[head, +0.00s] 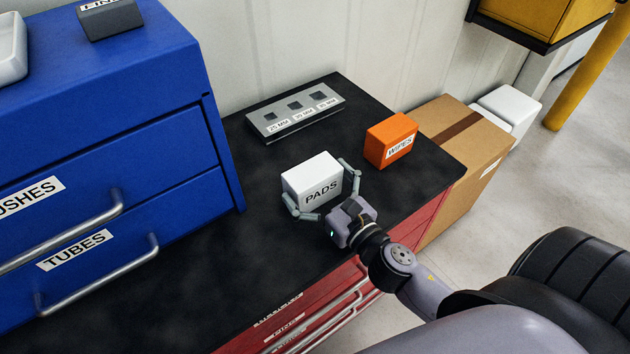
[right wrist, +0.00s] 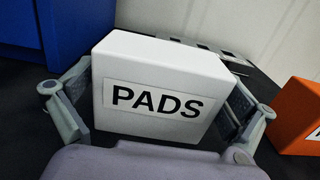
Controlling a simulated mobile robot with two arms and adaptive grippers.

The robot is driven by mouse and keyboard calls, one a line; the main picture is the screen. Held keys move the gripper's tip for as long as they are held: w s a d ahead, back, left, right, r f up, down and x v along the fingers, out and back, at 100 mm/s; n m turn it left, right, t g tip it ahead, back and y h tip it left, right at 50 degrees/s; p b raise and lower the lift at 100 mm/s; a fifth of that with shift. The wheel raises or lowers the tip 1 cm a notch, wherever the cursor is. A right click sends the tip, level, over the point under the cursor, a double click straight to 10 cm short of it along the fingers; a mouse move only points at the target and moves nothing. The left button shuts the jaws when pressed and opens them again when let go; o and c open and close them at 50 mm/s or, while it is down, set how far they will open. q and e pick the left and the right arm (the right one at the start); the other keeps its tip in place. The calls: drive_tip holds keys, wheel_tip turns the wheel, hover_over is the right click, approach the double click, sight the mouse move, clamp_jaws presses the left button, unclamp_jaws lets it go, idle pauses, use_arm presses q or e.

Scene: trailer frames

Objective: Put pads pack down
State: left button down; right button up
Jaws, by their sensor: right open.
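The white pads pack (head: 312,178), a box labelled PADS, stands upright on the black worktop (head: 190,265). My right gripper (head: 322,190) is at its near side, with one finger on each side of the box. The fingers are spread open. In the right wrist view the pads pack (right wrist: 160,85) fills the middle, between the fingers of the right gripper (right wrist: 155,105). A small gap shows at the left finger; whether the right finger touches the box I cannot tell. My left gripper is not in view.
An orange WIPES box (head: 391,140) stands right of the pack. A grey block with square holes (head: 295,107) lies behind it. A blue drawer cabinet (head: 110,130) stands at the left. A cardboard box (head: 455,130) is beyond the worktop's right edge. The worktop's left front is clear.

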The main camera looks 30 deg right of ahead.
drive_tip(key=shift+r, duration=0.1)
drive_tip(key=shift+s, duration=0.15)
drive_tip(key=s+b, duration=0.1)
drive_tip(key=s, duration=0.2)
drive_tip(key=s+d+b, duration=0.1)
drive_tip(key=s+b, duration=0.1)
drive_tip(key=s, duration=0.2)
drive_tip(key=s+b, duration=0.1)
drive_tip(key=s, duration=0.2)
drive_tip(key=shift+s+d+b, duration=0.2)
drive_tip(key=shift+d+b, duration=0.1)
drive_tip(key=shift+s+r, duration=0.1)
drive_tip(key=shift+s, duration=0.5)
